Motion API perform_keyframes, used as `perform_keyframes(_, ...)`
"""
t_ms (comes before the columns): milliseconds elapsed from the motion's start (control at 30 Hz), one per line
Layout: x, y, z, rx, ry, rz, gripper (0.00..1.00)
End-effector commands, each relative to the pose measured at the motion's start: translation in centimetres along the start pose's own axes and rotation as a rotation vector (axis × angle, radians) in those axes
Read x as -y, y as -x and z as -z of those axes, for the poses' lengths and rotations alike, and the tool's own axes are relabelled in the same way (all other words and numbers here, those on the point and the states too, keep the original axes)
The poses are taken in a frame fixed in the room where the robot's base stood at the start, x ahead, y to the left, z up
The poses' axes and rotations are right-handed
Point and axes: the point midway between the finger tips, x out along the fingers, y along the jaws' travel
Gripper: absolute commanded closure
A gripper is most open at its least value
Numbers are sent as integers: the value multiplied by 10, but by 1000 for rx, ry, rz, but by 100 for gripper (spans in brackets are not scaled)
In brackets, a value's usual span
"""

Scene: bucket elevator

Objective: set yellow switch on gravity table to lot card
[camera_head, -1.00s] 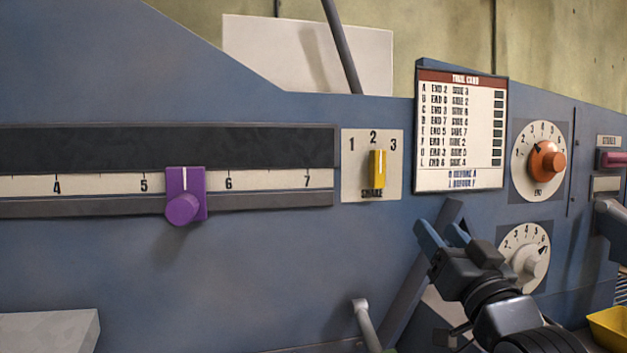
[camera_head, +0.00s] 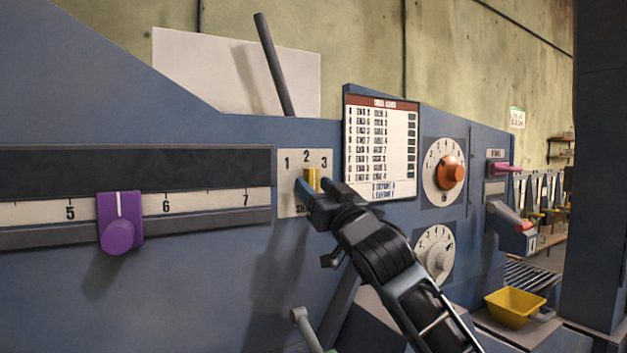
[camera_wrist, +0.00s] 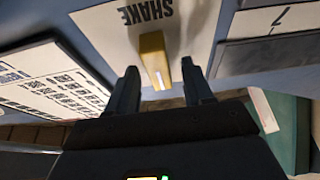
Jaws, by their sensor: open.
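The yellow switch (camera_head: 311,179) stands on a pale plate (camera_head: 289,187) marked 1, 2, 3 and SHAKE, on the blue machine face. It sits below the 2, slightly toward the 3. My gripper (camera_head: 315,190) is open at the switch and hides its lower part. In the wrist view the yellow switch (camera_wrist: 153,58) shows ahead of and between the two open fingers (camera_wrist: 158,78), with gaps on both sides. A white card (camera_head: 380,148) with a dark red header and rows of text hangs to the right; its text is too blurred to read surely.
A purple slider (camera_head: 119,222) on a numbered scale is at the left, between 5 and 6. An orange knob (camera_head: 450,172) and a white knob (camera_head: 437,256) are right of the card. A yellow bin (camera_head: 514,307) is at lower right. A grey lever (camera_head: 305,326) stands low in front.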

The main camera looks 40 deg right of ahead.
Motion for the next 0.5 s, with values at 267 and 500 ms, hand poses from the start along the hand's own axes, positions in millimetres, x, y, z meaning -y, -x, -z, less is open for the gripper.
perform_keyframes(267,0,-10,0,-1,0,0,49)
perform_keyframes(500,0,-10,0,-1,0,0,58)
